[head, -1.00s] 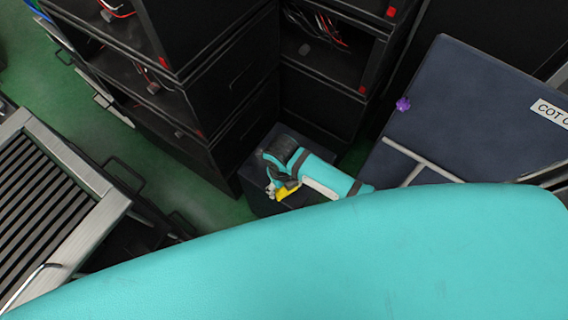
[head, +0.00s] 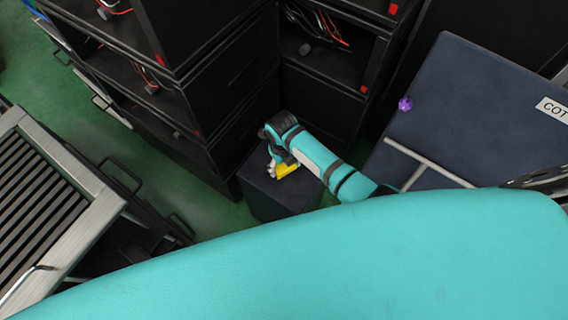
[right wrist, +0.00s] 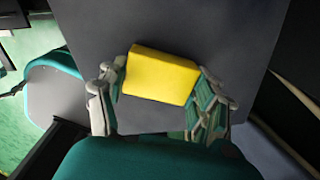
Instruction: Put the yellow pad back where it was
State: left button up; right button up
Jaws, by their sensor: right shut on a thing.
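The yellow pad (head: 287,171) is a small block held in my right gripper (head: 273,170), over the top of a dark box-shaped stand (head: 258,190). In the right wrist view the pad (right wrist: 160,75) sits between the two fingers of my right gripper (right wrist: 160,88), with the stand's grey top (right wrist: 205,30) behind it. The fingers press on its left and right sides. I cannot tell whether the pad touches the stand top. My left gripper is in none of the views.
Black cabinets (head: 235,90) with open compartments and red and black wires stand behind the stand. A dark panel-like surface (head: 480,110) with a small purple object (head: 405,104) is at the right. A slatted metal frame (head: 50,190) is at the left. Green floor shows between.

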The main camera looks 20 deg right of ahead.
aim_at(283, 165)
jog(key=o, duration=1)
notch_tip(283, 165, up, 12)
jog(key=shift+a+p, duration=0.15)
jog(key=shift+p, duration=1.1)
